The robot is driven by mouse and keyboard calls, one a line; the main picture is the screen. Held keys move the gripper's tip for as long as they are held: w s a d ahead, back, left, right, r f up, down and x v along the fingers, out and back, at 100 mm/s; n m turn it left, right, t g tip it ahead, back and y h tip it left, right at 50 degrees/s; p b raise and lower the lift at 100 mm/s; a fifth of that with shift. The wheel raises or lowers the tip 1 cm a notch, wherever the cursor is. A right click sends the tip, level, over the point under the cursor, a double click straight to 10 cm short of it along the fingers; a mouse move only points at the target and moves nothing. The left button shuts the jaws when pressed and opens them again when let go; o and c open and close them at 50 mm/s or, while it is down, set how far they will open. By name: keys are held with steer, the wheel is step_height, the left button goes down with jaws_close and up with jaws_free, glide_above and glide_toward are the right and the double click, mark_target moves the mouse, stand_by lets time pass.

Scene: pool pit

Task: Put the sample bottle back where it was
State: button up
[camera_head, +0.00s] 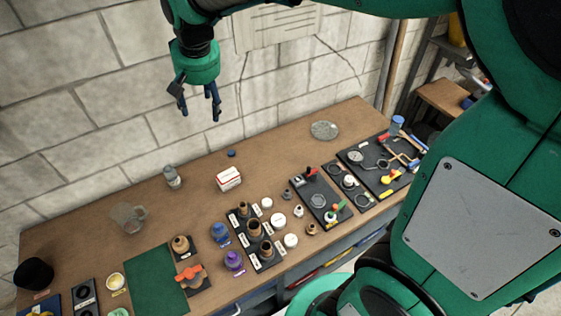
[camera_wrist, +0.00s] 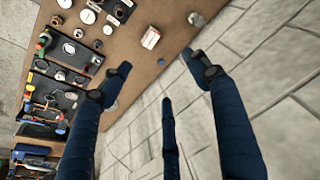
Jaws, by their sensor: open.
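A small clear bottle with a grey top (camera_head: 172,176), which looks like the sample bottle, stands upright at the back of the wooden bench. It also shows near the top of the wrist view (camera_wrist: 197,19). A small blue cap-like piece (camera_head: 231,153) lies to its right near the wall, and it shows in the wrist view (camera_wrist: 161,62). My gripper (camera_head: 199,112) is open and empty, well above the back of the bench, apart from everything. Its spread fingers show in the wrist view (camera_wrist: 158,75).
A red-and-white box (camera_head: 229,178) stands right of the bottle, and a glass mug (camera_head: 128,217) to its left. A black holder (camera_head: 268,262) with brown bottles, tool trays (camera_head: 320,199) and loose lids crowd the front. A glass dish (camera_head: 324,130) lies at the back right.

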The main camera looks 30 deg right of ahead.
steer(key=s+d+t, duration=0.1)
steer(key=s+d, duration=0.2)
steer(key=s, duration=1.1)
steer(key=s+d+r+n+t, duration=0.1)
steer(key=s+d, duration=0.3)
steer(key=s, duration=1)
steer(key=shift+s, duration=0.35)
step_height(320, 180, down, 14)
steer(key=b, duration=1.3)
steer(key=shift+r+b, duration=0.15)
steer(key=shift+b, duration=0.25)
